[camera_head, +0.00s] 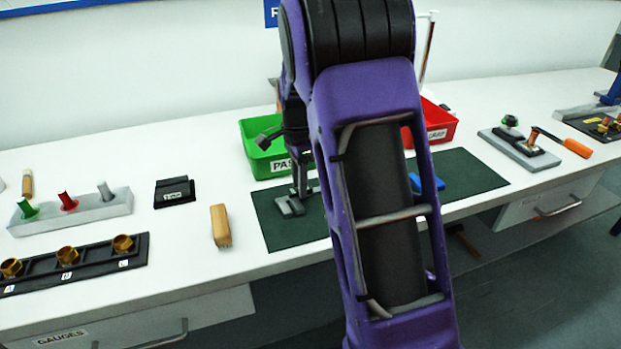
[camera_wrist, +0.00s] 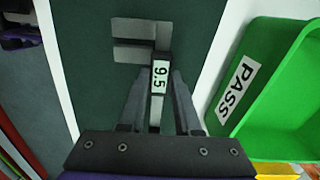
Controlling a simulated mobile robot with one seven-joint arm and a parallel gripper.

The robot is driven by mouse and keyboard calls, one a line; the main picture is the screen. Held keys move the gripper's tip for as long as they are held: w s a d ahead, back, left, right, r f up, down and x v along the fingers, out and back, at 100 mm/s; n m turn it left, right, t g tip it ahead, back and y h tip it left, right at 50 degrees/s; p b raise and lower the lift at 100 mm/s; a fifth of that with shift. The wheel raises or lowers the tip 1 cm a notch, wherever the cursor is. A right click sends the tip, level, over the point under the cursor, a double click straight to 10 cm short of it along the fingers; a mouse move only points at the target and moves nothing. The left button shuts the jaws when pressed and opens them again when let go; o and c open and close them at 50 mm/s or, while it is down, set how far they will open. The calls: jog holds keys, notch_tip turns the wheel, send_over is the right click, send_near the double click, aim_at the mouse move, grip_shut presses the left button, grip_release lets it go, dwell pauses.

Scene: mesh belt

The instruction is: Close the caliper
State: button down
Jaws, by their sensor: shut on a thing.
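The caliper (camera_wrist: 133,53) lies on the dark green mat (camera_wrist: 90,15). In the wrist view its two grey jaws lie parallel with a narrow dark gap between them. A white label reading 9.5 (camera_wrist: 160,78) sits on its dark part, between my fingers. My gripper (camera_wrist: 160,88) is shut on the caliper, with a dark finger on either side. In the head view the caliper's grey jaws (camera_head: 289,207) show on the mat's left part, below my gripper (camera_head: 299,185).
A green PASS bin (camera_head: 268,166) stands close behind the mat, and a red bin (camera_head: 437,127) stands behind on the right.

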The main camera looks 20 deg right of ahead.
jog(key=shift+d, duration=0.1)
jog(key=c, duration=0.6)
grip_release()
jog(key=shift+r, duration=0.1)
notch_tip(320, 180, up, 17)
jog(key=p, duration=0.2)
jog(key=shift+p, duration=0.35)
jog(key=shift+r, duration=0.1)
